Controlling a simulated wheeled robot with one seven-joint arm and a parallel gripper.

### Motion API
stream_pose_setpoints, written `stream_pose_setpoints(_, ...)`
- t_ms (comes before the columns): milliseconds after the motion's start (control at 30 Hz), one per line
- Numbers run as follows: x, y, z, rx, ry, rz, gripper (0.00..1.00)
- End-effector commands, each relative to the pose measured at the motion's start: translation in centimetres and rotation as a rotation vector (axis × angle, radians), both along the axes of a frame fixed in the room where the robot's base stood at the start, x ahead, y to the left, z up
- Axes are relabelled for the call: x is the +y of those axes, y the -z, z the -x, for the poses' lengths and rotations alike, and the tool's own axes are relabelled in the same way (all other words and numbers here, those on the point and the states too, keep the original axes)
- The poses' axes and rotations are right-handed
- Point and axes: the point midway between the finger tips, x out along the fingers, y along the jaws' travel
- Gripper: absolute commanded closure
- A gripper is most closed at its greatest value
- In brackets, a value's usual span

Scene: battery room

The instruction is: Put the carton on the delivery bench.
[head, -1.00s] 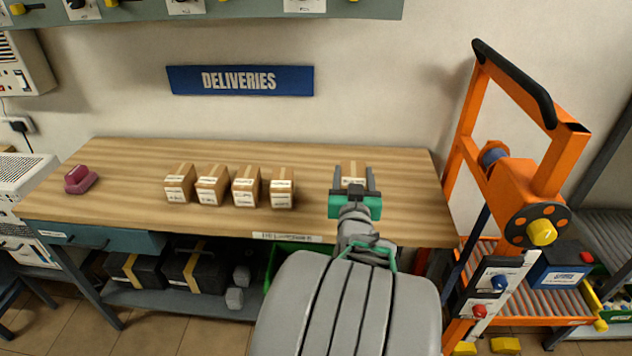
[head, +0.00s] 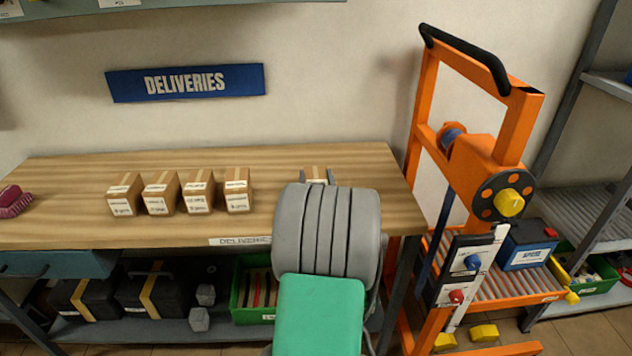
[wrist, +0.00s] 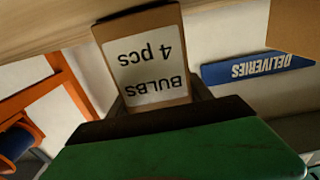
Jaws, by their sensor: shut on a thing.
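My gripper (wrist: 155,105) is shut on a small brown carton (wrist: 140,20), whose white label reads "BULBS 4 pcs" upside down in the wrist view. In the head view the carton (head: 316,173) shows only its taped top beyond my arm, over the right part of the wooden delivery bench (head: 375,170). My wrist and arm hide its lower part, so I cannot tell whether it touches the bench top. The blue "DELIVERIES" sign (head: 185,83) is on the wall behind the bench, and it also shows in the wrist view (wrist: 258,68).
Several similar cartons (head: 198,191) stand in a row left of the held one. A dark red object (head: 14,201) lies at the far left. An orange lift frame (head: 470,160) stands close to the bench's right end. A green crate (head: 252,290) is below.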

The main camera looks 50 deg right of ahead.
Motion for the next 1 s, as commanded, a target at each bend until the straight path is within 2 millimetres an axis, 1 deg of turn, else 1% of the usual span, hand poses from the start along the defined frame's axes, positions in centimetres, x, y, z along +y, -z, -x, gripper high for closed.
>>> stream_pose_setpoints(33,0.0,-0.2,0.0,-0.002,0.0,0.002,1.0)
stream_pose_setpoints(167,0.0,0.2,0.0,-0.002,0.0,0.002,1.0)
stream_pose_setpoints(200,0.0,0.4,0.0,0.0,0.0,0.0,0.41)
stream_pose_setpoints(400,0.0,0.3,0.0,0.0,0.0,-0.001,0.25)
stream_pose_setpoints(467,0.0,0.3,0.0,0.0,0.0,-0.001,0.2)
stream_pose_setpoints(667,0.0,0.3,0.0,0.0,0.0,-0.001,0.2)
stream_pose_setpoints(800,0.1,-0.2,0.1,0.001,0.0,-0.002,0.2)
stream_pose_setpoints(867,0.8,0.0,0.8,-0.001,0.0,-0.002,0.2)
stream_pose_setpoints(1000,3.3,0.1,3.1,-0.002,0.002,-0.001,0.2)
